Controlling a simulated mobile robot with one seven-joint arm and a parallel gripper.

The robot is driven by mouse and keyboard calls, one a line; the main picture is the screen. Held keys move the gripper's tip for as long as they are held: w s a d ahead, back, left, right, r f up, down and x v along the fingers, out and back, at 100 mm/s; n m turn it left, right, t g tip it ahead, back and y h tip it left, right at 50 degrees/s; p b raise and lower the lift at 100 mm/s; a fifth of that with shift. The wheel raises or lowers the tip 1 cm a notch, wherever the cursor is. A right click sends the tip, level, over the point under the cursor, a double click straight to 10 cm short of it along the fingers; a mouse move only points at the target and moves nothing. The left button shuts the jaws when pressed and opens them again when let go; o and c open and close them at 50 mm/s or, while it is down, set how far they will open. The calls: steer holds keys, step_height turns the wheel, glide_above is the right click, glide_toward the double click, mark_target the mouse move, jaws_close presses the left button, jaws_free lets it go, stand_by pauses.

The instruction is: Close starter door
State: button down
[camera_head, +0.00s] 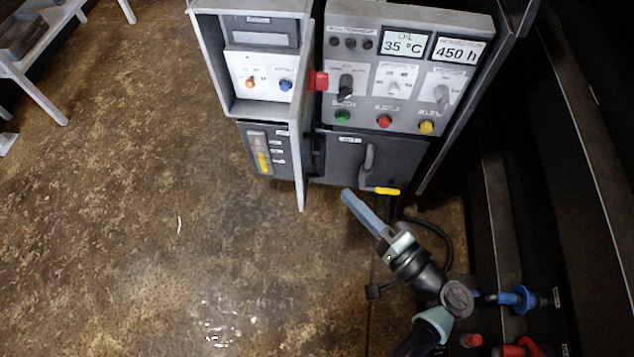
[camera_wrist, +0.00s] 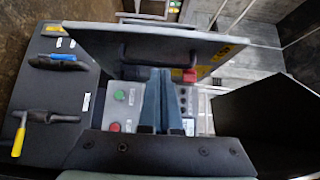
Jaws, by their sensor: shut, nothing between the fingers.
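The starter door (camera_head: 304,165) appears to be the thin grey panel standing open, nearly edge-on in the head view, between the left cabinet and the button panel (camera_head: 410,85). In the wrist view the door (camera_wrist: 110,45) crosses the upper middle, with a dark bar handle on its face. A red block (camera_head: 318,81) sits by the door; it also shows in the wrist view (camera_wrist: 190,75). My gripper (camera_head: 347,195) is shut and empty, right of the door's lower end and in front of the cabinet. Its fingers (camera_wrist: 161,80) partly hide the buttons and the door's lower edge in the wrist view.
The left cabinet (camera_head: 265,55) has orange and blue knobs. A yellow-tipped lever (camera_head: 385,191) and grey handle (camera_head: 368,160) stick out below the button panel. Blue (camera_head: 522,298) and red (camera_head: 525,347) valve handles lie at lower right.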

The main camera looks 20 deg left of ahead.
mark_target(302, 170)
steer(key=shift+w+a, duration=0.2)
steer(key=shift+a, duration=1.7)
steer(key=shift+w+a, duration=0.2)
steer(key=shift+a, duration=1.7)
steer(key=shift+a, duration=0.1)
